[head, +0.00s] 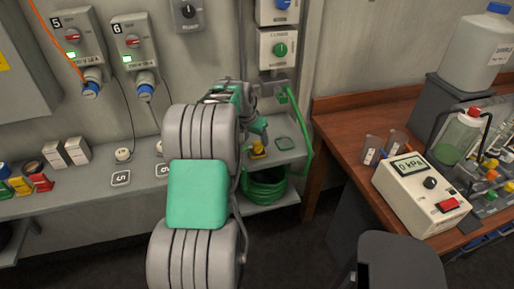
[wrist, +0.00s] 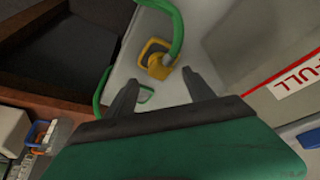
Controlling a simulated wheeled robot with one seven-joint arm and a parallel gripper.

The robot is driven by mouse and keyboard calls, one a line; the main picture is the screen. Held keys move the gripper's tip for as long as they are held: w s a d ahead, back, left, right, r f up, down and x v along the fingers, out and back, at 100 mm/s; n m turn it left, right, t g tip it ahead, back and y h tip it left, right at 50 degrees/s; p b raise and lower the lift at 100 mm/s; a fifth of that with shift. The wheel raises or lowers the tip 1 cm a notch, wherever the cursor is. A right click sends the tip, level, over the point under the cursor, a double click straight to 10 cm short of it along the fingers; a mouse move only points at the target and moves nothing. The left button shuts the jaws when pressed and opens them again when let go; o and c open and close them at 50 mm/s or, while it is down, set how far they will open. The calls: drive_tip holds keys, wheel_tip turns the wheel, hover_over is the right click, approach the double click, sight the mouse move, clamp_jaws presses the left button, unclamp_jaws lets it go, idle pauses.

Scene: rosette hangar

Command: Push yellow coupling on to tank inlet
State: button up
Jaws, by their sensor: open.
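The yellow coupling (wrist: 157,60) sits on the pale shelf in the wrist view, with a green hose (wrist: 176,22) at it. In the head view the yellow coupling (head: 258,150) shows small, just beyond my arm. My gripper (wrist: 161,90) is open, its two dark fingers pointing toward the coupling with nothing between them. The coupling lies a little beyond the fingertips, roughly in line with the gap. In the head view my wrist largely hides the gripper. I cannot make out the tank inlet for certain in either view.
A coiled green hose (head: 264,187) lies below the shelf (head: 90,199). A label reading FULL (wrist: 298,76) shows at right in the wrist view. A wooden bench (head: 340,118) at right carries a pressure meter (head: 420,197), beakers and a large jug (head: 480,52).

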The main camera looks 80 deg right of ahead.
sight(257, 143)
drive_tip(key=p+x, duration=0.1)
drive_tip(key=x, duration=0.4)
drive_tip(key=shift+w+f, duration=0.1)
drive_tip(key=shift+a, duration=0.1)
drive_tip(key=shift+c, duration=0.5)
drive_tip(key=c, duration=1.2)
drive_tip(key=shift+c, duration=0.2)
